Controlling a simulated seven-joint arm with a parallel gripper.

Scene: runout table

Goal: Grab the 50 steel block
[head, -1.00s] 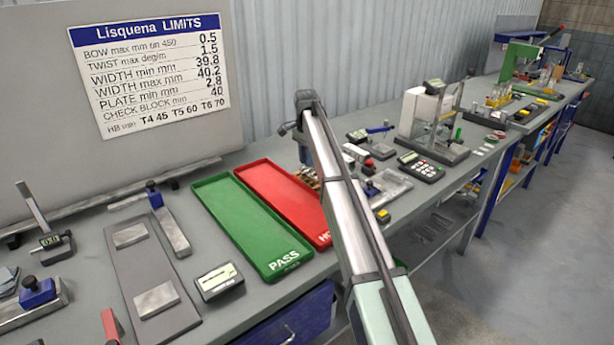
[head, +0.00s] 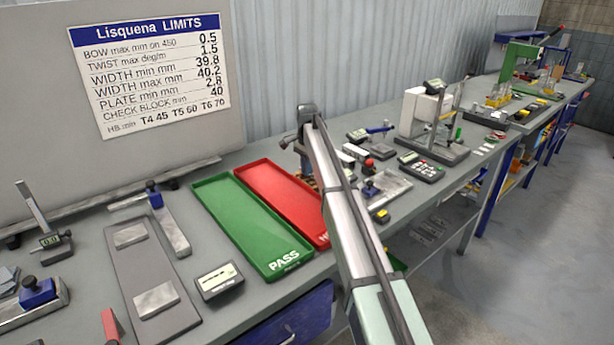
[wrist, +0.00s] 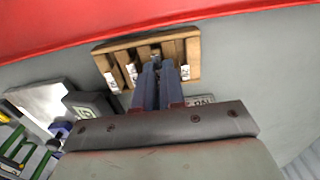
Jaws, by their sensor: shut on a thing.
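A wooden rack (wrist: 188,44) with several slots shows in the wrist view, against the red tray. White labels (wrist: 132,72) sit along its near side, too small to read. My gripper (wrist: 157,64) reaches down into the middle of the rack, its two dark fingers close together. It is shut on a small block at the fingertips. The fingers hide most of this block, and I cannot read whether it is the 50 steel block. In the head view my arm hides most of the rack and the gripper.
The red tray (head: 268,189) lies just left of the rack, with the green PASS tray (head: 240,222) beyond it. To the right stand a keypad device (head: 421,167) and a flat metal plate (head: 388,186). A sloping limits board (head: 150,75) is at the back left.

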